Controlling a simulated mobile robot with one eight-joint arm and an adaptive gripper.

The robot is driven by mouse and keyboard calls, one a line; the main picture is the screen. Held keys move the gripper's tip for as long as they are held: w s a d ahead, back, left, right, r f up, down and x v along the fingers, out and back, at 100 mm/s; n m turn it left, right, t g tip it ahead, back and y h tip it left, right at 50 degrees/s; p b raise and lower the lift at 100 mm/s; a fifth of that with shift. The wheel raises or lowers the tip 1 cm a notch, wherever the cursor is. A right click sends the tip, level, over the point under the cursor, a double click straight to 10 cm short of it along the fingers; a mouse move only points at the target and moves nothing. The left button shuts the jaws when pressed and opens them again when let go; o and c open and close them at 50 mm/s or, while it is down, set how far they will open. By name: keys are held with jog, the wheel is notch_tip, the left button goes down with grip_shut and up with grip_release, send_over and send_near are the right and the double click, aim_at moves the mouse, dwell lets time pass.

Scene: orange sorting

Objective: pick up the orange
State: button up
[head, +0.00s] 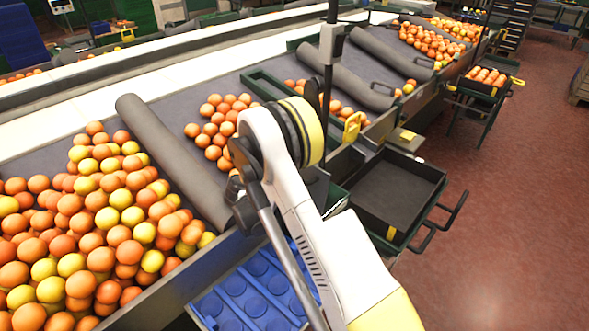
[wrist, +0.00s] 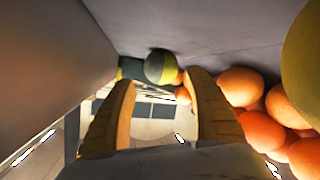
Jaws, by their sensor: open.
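In the wrist view the two yellow fingers of my gripper (wrist: 163,82) are spread apart, with nothing held between them. A yellow-green fruit (wrist: 160,66) shows just beyond the fingertips, with small bits of orange fruit beside it. Several oranges (wrist: 262,132) lie to the right of the right finger. A large yellowish fruit (wrist: 305,60) fills the right edge. In the head view my dark gripper (head: 240,192) is beside the grey roller-like divider, below a small group of oranges (head: 217,128). My arm hides part of it there.
A large heap of orange and yellow fruit (head: 100,225) lies left of the grey padded divider (head: 172,160). A blue tray (head: 250,290) is below the belt edge. An empty dark bin (head: 395,195) stands right of my arm. Red floor (head: 510,200) is open at right.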

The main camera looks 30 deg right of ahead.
jog(key=b+x, duration=0.2)
jog(key=x, duration=0.3)
jog(key=shift+w+f, duration=0.1)
jog(key=shift+a, duration=0.15)
jog(key=shift+c, duration=0.6)
jog(key=c, duration=0.9)
jog(key=shift+r, duration=0.2)
notch_tip(320, 180, up, 18)
jog(key=p, duration=0.6)
jog(key=shift+f, duration=0.1)
